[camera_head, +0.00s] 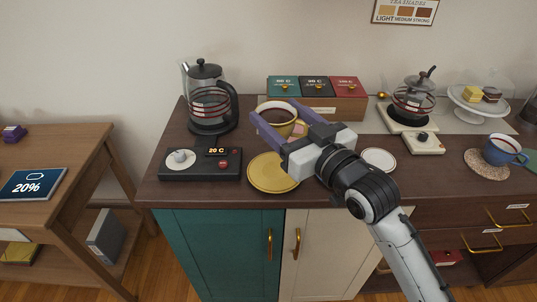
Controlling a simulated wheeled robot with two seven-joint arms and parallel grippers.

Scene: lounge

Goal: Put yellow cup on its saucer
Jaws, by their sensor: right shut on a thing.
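The yellow cup (275,111) is near the back of the counter, behind the yellow saucer (273,173). My right gripper (271,116) is shut on the cup, with its purple fingers at the cup's rim and side. The fingers hide part of the cup. The yellow saucer lies near the counter's front edge, below and in front of the cup, and looks empty. I cannot tell whether the cup touches the counter. My left gripper does not show.
A glass kettle (209,100) and a black control panel (201,164) stand left of the saucer. A tea box (317,103) stands behind the gripper. A white saucer (378,160) lies to the right. A blue cup (503,150) is at the far right.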

